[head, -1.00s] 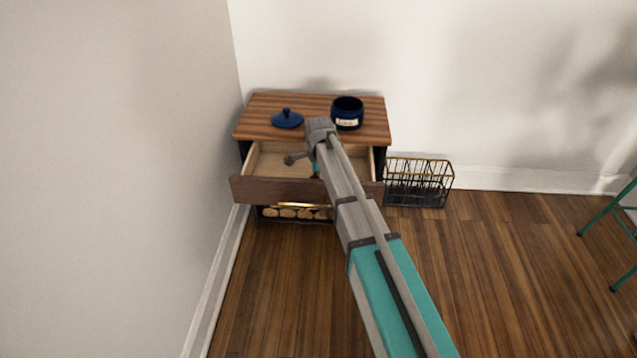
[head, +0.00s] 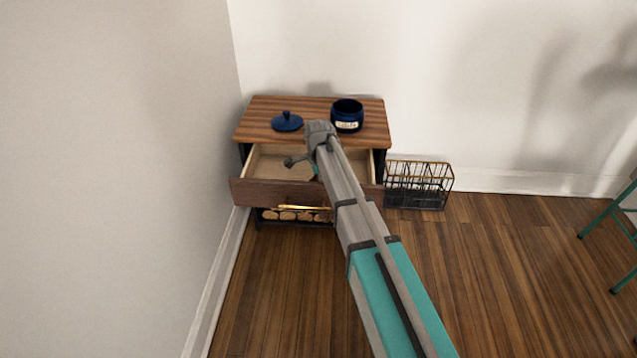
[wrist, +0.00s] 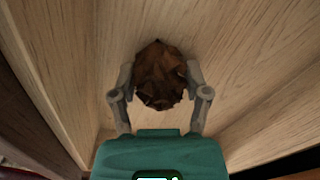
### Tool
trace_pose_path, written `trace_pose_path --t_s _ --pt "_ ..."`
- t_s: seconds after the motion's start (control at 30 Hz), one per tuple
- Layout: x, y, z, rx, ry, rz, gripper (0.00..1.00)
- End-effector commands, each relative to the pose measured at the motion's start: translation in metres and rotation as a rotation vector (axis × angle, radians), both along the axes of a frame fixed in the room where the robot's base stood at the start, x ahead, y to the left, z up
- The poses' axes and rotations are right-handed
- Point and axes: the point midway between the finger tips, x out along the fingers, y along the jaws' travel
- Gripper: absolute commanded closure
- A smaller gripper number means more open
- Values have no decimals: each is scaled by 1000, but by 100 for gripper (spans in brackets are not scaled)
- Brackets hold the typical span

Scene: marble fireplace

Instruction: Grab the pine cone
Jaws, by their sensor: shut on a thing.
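The brown pine cone (wrist: 160,72) shows in the wrist view, over the pale wooden floor of the open drawer. My gripper (wrist: 160,84) has one finger on each side of it and is shut on it. I cannot tell whether the cone still touches the drawer floor. In the head view my arm reaches into the open drawer (head: 300,194) of the small wooden cabinet. The cone and most of my gripper are hidden there behind my arm and the drawer front.
On the cabinet top (head: 320,104) stand an open blue jar (head: 347,116) and its blue lid (head: 287,121). Chopped logs (head: 295,215) lie on the shelf below the drawer. A black wire basket (head: 418,185) stands to the right. A wall is close on the left.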

Motion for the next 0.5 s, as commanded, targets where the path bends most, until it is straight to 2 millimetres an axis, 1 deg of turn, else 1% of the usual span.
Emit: trace_pose_path --t_s 0.27,0.5 --pt "0 0 1 0 1 0 65" --pt "0 0 8 0 0 0 66"
